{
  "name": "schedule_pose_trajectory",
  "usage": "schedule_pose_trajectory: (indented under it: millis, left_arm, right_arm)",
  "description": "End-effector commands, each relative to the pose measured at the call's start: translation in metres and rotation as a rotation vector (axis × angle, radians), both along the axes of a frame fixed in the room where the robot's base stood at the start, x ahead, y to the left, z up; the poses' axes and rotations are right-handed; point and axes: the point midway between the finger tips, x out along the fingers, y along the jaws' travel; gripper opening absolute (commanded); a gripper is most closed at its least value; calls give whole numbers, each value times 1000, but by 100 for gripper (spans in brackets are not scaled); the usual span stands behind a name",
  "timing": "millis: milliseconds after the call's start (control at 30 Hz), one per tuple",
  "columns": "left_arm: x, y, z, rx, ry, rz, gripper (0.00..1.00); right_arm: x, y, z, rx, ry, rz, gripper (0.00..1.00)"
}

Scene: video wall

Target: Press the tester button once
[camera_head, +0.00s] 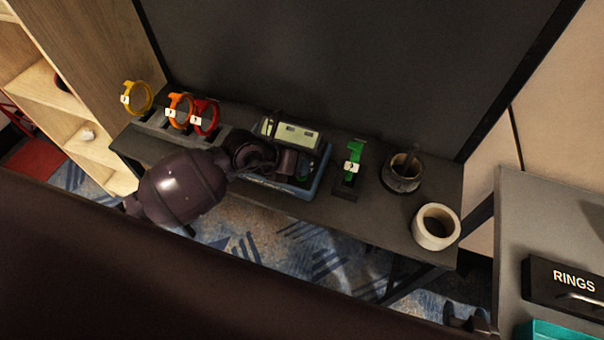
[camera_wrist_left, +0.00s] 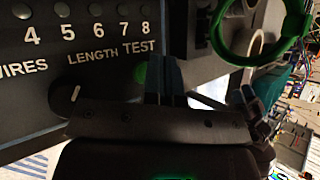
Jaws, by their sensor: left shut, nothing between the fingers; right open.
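The tester (camera_head: 298,137) is a blue-grey box with a pale display on the dark shelf, partly hidden by my left arm. In the left wrist view its panel (camera_wrist_left: 100,75) shows numbers and the words WIRES, LENGTH and TEST. The green button (camera_wrist_left: 140,73) sits below TEST, partly covered by my left fingers. My left gripper (camera_head: 303,165) is over the tester's right part; its fingers (camera_wrist_left: 166,78) are shut and empty, close beside the button. I cannot tell whether they touch it. My right gripper (camera_head: 466,319) is open at the bottom edge, far from the tester.
Right of the tester stand a green ring on a holder (camera_head: 352,165), a dark pot (camera_head: 402,173) and a white roll (camera_head: 436,227). Yellow (camera_head: 138,98), orange (camera_head: 179,109) and red (camera_head: 206,116) rings stand at left. A box labelled RINGS (camera_head: 565,285) is at lower right.

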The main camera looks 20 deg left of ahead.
Motion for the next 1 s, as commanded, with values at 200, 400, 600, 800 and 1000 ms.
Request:
schedule_pose_trajectory:
  millis: [200,400,600,800,1000]
  left_arm:
    - [0,0,-1,0,0,0,0]
    - [0,0,-3,0,1,1,0]
    - [0,0,-5,0,1,0,0]
    - [0,0,-7,0,1,0,0]
    - [0,0,-8,0,1,0,0]
  right_arm:
    - [1,0,0,0,-2,0,58]
    - [6,1,2,1,-10,3,58]
    - [9,2,3,1,-18,5,58]
    - [8,2,3,1,-15,4,58]
    - [4,1,1,1,-8,1,58]
